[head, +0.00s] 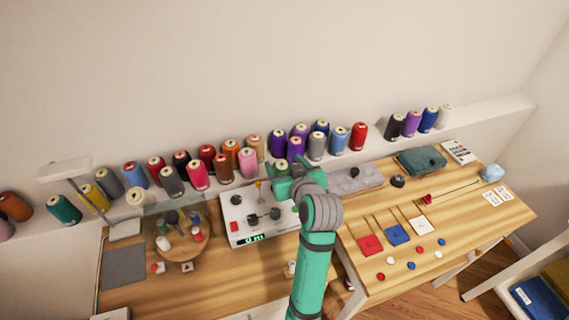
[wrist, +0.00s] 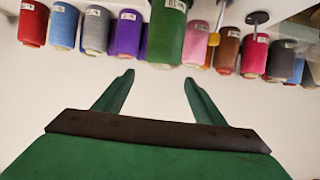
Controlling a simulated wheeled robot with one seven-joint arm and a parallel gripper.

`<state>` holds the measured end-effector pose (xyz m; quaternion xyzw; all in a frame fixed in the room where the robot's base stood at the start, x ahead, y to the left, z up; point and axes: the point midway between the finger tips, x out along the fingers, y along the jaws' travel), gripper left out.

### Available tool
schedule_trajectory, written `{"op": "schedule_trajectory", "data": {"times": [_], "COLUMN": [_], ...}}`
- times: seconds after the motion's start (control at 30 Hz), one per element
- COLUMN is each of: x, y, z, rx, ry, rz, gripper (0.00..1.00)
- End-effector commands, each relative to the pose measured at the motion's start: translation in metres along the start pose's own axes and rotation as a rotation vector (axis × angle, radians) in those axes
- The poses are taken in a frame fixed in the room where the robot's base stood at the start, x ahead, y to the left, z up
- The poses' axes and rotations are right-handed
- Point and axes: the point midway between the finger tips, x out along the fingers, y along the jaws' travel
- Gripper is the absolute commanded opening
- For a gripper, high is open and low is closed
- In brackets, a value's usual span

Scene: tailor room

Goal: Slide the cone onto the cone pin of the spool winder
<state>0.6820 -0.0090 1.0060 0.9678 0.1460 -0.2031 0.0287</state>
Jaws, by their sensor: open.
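A green cone (wrist: 167,32) stands upside down in the picture at the top middle of the wrist view, nearer than the shelf cones. Its base is cut off by the frame, so I cannot tell whether it sits on the cone pin. My gripper (wrist: 159,76) is open, its two fingertips just short of the cone and one to each side of it, with nothing between them. In the head view my gripper (head: 285,180) is at the right end of the white spool winder (head: 240,207), hiding that end and its pin.
A long wall shelf (head: 375,143) holds a row of coloured cones behind the winder. A round wooden stand (head: 187,247) with small spools is on the left. A grey block (head: 352,180) and coloured squares lie on the right table.

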Motion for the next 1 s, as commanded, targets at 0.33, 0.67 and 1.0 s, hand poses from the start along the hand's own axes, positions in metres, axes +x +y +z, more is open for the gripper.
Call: {"op": "schedule_trajectory", "data": {"times": [0.33,0.67,1.0], "x": [-0.062,-0.099,-0.101], "y": [0.001,0.0,0.0], "z": [0.0,0.0,0.0], "rx": [-0.001,0.0,0.0], "ry": [0.002,0.002,0.0], "rz": [0.004,0.001,0.001], "gripper": [0.64,0.64,0.64]}}
